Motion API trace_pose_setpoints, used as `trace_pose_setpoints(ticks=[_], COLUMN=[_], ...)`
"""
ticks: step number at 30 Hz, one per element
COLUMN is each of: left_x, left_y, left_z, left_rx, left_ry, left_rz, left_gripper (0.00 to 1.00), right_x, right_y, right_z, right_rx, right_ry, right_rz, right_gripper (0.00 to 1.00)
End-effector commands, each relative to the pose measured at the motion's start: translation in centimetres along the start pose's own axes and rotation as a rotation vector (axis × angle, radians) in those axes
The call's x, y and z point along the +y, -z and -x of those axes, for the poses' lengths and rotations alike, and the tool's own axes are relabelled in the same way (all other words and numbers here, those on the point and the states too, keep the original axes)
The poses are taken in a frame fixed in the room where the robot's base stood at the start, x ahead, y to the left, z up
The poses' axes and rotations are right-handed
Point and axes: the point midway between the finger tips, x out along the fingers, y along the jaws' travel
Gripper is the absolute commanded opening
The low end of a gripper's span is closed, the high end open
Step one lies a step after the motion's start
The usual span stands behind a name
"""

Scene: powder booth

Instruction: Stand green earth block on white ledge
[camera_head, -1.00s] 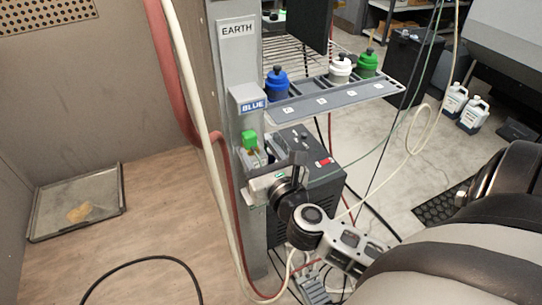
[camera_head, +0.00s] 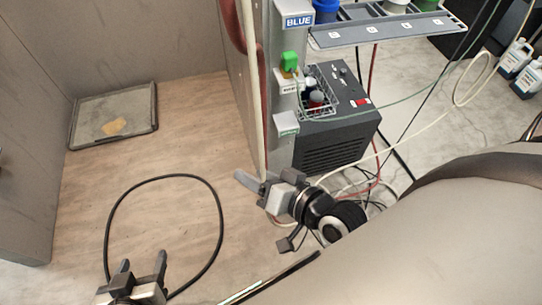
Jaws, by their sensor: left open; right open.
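The green earth block (camera_head: 289,61) is upright on the grey post, on a small pale ledge (camera_head: 287,84) whose label is too small to read surely. A blue-labelled ledge (camera_head: 298,20) is above it, and a lower ledge with a pale green label (camera_head: 286,124) is below. My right gripper (camera_head: 262,197) is open and empty, below these ledges and apart from the block. My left gripper (camera_head: 137,272) is open and empty at the bottom left, fingers pointing up, far from the block. The block's contact with the ledge is too small to see clearly.
A wire basket with small bottles (camera_head: 317,98) sits on a dark machine (camera_head: 338,140) right of the post. A shelf (camera_head: 390,30) of coloured containers is above. Hoses hang beside the post. A black cable (camera_head: 165,178) loops over the floor near a tray (camera_head: 113,118).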

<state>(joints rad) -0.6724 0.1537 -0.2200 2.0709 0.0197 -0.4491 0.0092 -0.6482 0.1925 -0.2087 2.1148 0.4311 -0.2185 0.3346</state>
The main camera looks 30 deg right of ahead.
Motion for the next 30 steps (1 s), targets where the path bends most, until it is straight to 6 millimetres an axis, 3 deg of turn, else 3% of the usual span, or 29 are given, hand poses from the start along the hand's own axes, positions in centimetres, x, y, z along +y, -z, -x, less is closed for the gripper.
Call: trace_pose_setpoints(ticks=[1, 3, 6, 9, 25, 26, 27, 28, 30], left_x=[0.0, 0.0, 0.0, -0.1, 0.0, 0.0, 0.0, 0.0, 0.0], left_y=[0.0, 0.0, 0.1, 0.2, 0.3, 0.3, 0.3, 0.3, 0.3], left_z=[0.0, 0.0, -0.1, -0.1, -0.2, -0.2, -0.2, -0.2, -0.2], left_rx=[0.0, 0.0, 0.002, 0.005, 0.008, 0.008, 0.008, 0.008, 0.008], left_ry=[0.0, 0.0, 0.0, 0.001, 0.002, 0.002, 0.002, 0.002, 0.002], left_rz=[0.0, 0.0, -0.001, -0.001, 0.006, 0.006, 0.005, 0.005, 0.005], left_gripper=[0.62, 0.62, 0.62, 0.62, 0.62, 0.59, 0.48, 0.4, 0.36], right_x=[1.2, 2.7, 4.2, 4.9, 5.0, 5.0, 5.0, 5.0, 5.0], right_y=[-1.7, -3.3, -4.7, -5.2, -5.1, -5.1, -5.1, -5.1, -5.1], right_z=[0.0, 0.3, 0.7, 0.9, 0.9, 0.9, 0.9, 0.9, 0.9], right_rx=[-0.065, -0.141, -0.219, -0.253, -0.254, -0.254, -0.254, -0.254, -0.254], right_ry=[-0.054, -0.113, -0.166, -0.188, -0.19, -0.19, -0.19, -0.19, -0.19], right_rz=[0.176, 0.383, 0.573, 0.655, 0.663, 0.663, 0.663, 0.663, 0.663], right_gripper=[0.49, 0.49, 0.49, 0.49, 0.49, 0.46, 0.36, 0.36, 0.36])
